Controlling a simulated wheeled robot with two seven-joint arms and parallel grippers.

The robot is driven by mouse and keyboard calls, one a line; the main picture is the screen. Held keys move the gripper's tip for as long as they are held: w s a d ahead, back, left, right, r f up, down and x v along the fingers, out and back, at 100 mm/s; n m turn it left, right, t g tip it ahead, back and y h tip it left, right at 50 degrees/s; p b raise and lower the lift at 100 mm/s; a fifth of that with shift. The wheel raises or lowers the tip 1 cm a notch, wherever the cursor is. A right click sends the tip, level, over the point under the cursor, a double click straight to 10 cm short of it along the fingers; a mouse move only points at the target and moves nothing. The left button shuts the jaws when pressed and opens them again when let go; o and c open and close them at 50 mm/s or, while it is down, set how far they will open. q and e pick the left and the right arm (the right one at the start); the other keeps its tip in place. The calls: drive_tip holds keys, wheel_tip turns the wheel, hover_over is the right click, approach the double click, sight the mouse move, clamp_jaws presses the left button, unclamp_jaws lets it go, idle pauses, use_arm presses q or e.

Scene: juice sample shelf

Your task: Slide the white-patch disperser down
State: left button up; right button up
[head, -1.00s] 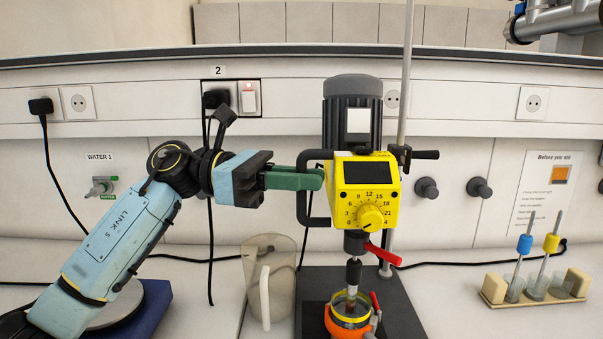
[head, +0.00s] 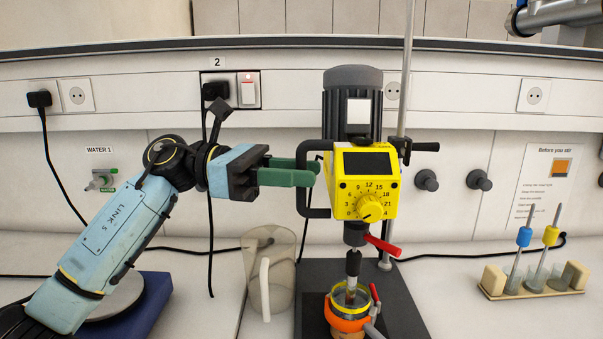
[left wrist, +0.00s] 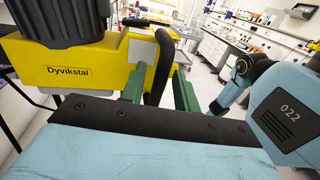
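The white-patch disperser (head: 364,183) has a dark ribbed motor with a white patch, a yellow body with a dial, and a black side handle (head: 303,180). It hangs on an upright rod (head: 403,75). Its shaft (head: 353,265) reaches down into a vessel in an orange clamp (head: 346,322). My left gripper (head: 316,171) is at the handle, its green fingers parted. In the left wrist view, the handle (left wrist: 161,62) stands between the open fingers (left wrist: 160,90), with gaps visible beside it. My right gripper is out of view.
A clear jug (head: 270,275) stands left of the dark stand base (head: 405,300). A red lever (head: 383,246) and a black clamp knob (head: 425,147) stick out right. A rack (head: 535,285) with small tools is at right. A scale (head: 120,300) lies below my left arm.

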use_arm(q)
drive_tip(key=w+a, duration=0.2)
drive_tip(key=a, duration=1)
drive_tip(key=shift+w+a, duration=0.25)
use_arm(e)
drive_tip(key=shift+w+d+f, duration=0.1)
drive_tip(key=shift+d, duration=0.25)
